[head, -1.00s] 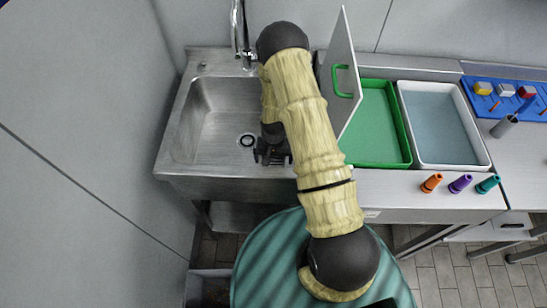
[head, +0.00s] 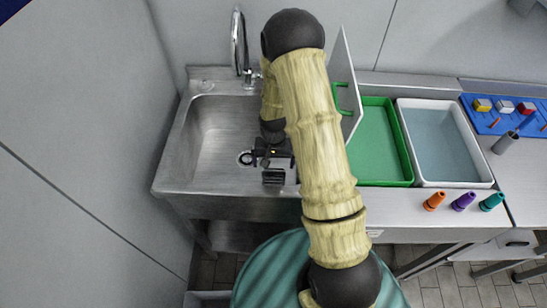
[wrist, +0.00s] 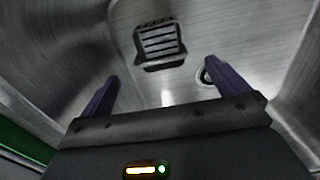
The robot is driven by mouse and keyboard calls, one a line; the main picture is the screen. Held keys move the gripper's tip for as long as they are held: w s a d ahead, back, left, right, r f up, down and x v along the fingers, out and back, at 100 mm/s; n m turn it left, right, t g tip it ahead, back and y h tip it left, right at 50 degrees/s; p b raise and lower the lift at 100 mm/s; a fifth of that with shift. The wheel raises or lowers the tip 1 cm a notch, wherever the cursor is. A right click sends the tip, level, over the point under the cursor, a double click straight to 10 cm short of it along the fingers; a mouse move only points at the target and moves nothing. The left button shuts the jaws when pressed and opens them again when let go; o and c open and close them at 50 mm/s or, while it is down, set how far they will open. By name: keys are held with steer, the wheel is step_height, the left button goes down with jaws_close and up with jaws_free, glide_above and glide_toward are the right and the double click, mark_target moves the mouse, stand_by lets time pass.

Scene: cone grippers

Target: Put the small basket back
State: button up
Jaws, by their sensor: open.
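A small dark slatted basket (head: 273,177) is in the steel sink (head: 213,135), close to its front wall. It also shows in the wrist view (wrist: 160,42), ahead of the fingertips and apart from them. My gripper (head: 270,153) is over the sink, just behind the basket in the head view. In the wrist view my gripper (wrist: 164,72) is open, with two purple fingers spread and nothing between them. The round drain (head: 245,158) lies to the left of the basket. My arm hides the sink's right side.
An upright grey panel with a green handle (head: 349,98) stands right of the sink. Beyond it are a green tray (head: 378,140) and a white basin (head: 443,145). Orange (head: 434,201), purple (head: 463,201) and teal (head: 491,201) cones stand on the front counter edge. A tap (head: 239,42) rises behind the sink.

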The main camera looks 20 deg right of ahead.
steer(key=shift+r, duration=1.45)
steer(key=shift+r, duration=0.15)
steer(key=s+r+n+t, duration=0.2)
steer(key=s+r+n, duration=0.1)
steer(key=s+r, duration=1.1)
step_height(320, 180, up, 5)
steer(key=shift+s+n+t, duration=0.15)
steer(key=shift+n+t, duration=0.15)
